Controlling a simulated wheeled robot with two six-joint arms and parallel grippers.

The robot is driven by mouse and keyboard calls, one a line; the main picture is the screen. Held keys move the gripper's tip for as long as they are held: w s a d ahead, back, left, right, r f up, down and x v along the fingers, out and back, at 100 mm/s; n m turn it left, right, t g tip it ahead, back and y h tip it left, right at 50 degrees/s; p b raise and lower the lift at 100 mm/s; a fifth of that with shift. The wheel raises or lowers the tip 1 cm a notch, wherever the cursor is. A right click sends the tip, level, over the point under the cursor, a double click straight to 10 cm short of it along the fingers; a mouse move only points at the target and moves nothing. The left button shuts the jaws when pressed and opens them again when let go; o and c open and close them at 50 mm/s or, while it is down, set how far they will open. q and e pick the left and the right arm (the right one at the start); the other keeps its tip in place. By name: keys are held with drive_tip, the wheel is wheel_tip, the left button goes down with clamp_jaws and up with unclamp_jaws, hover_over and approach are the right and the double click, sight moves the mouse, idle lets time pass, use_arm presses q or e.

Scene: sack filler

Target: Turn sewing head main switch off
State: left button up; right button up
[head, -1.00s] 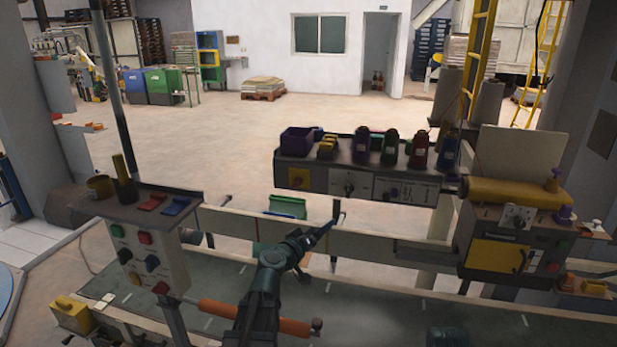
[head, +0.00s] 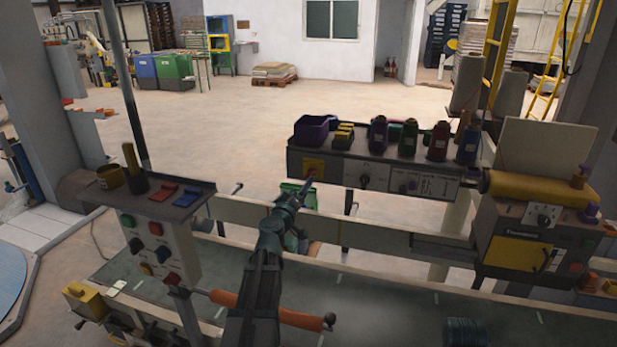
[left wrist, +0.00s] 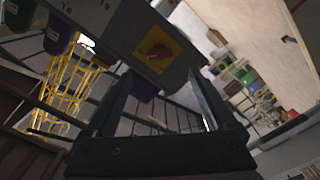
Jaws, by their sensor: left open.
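The switch, a red rotary knob on a yellow plate (head: 313,164), is at the left end of the grey control box (head: 350,178). My left gripper (head: 310,177) is in front of the lower part of the yellow plate and partly hides the knob in the head view. In the left wrist view its two fingers (left wrist: 161,75) are spread apart with nothing between them. I cannot tell whether they touch the switch. My right gripper is not in view.
Several dark bottles (head: 407,138) and a purple bin (head: 312,129) stand on top of the control box. A button panel (head: 160,250) is at the left. A machine with a yellow front (head: 517,262) is at the right. A pale rail (head: 385,242) runs below the box.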

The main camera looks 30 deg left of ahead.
sight(309, 174)
use_arm(q)
drive_tip(key=x, duration=0.8)
drive_tip(key=shift+w, duration=0.3)
drive_tip(key=c, duration=1.4)
